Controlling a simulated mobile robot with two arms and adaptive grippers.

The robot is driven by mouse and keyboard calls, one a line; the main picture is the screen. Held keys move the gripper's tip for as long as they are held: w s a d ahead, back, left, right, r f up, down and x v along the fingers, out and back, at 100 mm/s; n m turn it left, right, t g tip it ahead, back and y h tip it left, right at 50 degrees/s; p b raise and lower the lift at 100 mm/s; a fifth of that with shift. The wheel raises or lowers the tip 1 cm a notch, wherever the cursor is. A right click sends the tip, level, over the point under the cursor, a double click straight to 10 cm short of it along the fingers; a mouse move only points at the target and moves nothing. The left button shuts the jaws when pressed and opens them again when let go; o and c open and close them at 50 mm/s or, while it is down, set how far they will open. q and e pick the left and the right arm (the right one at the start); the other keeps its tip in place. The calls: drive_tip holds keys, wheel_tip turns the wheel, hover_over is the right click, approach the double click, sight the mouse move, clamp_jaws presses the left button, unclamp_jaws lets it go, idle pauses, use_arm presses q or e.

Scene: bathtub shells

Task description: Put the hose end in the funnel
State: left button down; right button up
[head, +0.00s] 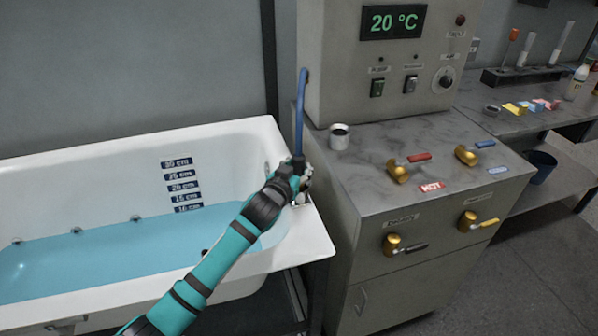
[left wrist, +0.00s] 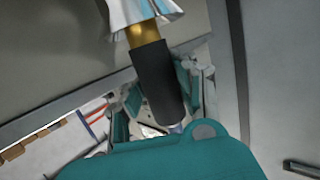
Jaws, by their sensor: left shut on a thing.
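My left gripper (head: 301,180) is at the tub's right-hand corner and shut on the black sleeve (head: 298,162) of the hose end. The blue hose (head: 300,110) rises from the sleeve beside the control cabinet. In the left wrist view the black sleeve (left wrist: 158,78) lies between the fingers, with a brass tip (left wrist: 143,33) beyond it. A silvery flared piece (left wrist: 145,10) is at the brass tip, cut off by the frame edge. I cannot tell whether it is the funnel or flowing water, nor whether the tip is inside it. My right gripper is not in view.
The white bathtub (head: 120,150) holds blue water (head: 110,258). The grey cabinet (head: 385,60) reads 20 °C. A metal cup (head: 340,137) stands on the counter, with brass taps (head: 398,172) to its right. A side bench (head: 520,100) holds small items.

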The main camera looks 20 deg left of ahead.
use_arm(q)
drive_tip(key=shift+f, duration=0.5)
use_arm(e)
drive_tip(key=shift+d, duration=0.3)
use_arm(q)
drive_tip(key=shift+f, duration=0.15)
drive_tip(key=c, duration=1)
unclamp_jaws()
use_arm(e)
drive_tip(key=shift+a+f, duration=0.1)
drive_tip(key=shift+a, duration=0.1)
